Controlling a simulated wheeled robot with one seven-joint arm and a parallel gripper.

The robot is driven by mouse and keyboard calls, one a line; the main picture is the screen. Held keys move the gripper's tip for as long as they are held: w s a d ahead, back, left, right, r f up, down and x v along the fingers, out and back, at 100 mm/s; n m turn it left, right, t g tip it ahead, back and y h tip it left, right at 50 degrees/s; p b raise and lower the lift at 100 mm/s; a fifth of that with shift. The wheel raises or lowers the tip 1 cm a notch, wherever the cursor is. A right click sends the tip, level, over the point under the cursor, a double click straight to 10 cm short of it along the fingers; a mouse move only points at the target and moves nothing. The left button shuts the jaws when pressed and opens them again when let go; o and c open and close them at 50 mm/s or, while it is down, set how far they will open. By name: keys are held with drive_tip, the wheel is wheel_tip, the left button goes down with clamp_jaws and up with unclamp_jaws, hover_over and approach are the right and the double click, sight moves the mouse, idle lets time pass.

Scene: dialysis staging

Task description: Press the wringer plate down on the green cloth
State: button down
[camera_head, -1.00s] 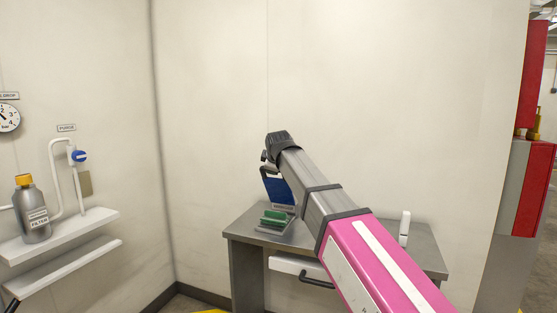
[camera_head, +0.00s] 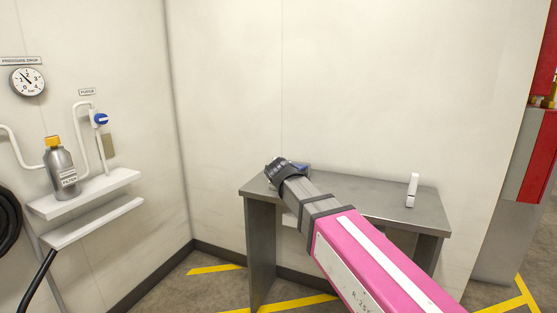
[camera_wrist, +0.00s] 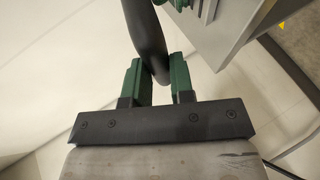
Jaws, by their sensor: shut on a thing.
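My gripper (camera_wrist: 162,85) is shut on a dark round bar (camera_wrist: 148,35) in the wrist view; this looks like the wringer plate's handle. In the head view my gripper's end is over the left end of the grey table, and its fingers cannot be made out. A small blue part of the wringer plate (camera_head: 300,166) shows just behind it, low over the table. Most of the wringer is hidden by my arm. A ridged green edge (camera_wrist: 208,10) at the top of the wrist view may be the green cloth; how the plate meets it cannot be seen.
The grey table (camera_head: 345,190) stands against the wall, with a small white upright object (camera_head: 412,190) at its right. At left, a filter bottle (camera_head: 62,172) stands on a white shelf (camera_head: 85,193). Yellow lines (camera_head: 215,269) mark the floor.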

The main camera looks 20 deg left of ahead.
drive_tip(key=f, duration=0.5)
drive_tip(key=shift+s, duration=0.35)
drive_tip(key=c, duration=1.2)
unclamp_jaws()
drive_tip(key=shift+f, duration=0.95)
drive_tip(key=shift+o, duration=0.4)
drive_tip(key=o, duration=0.7)
drive_tip(key=shift+w, duration=0.1)
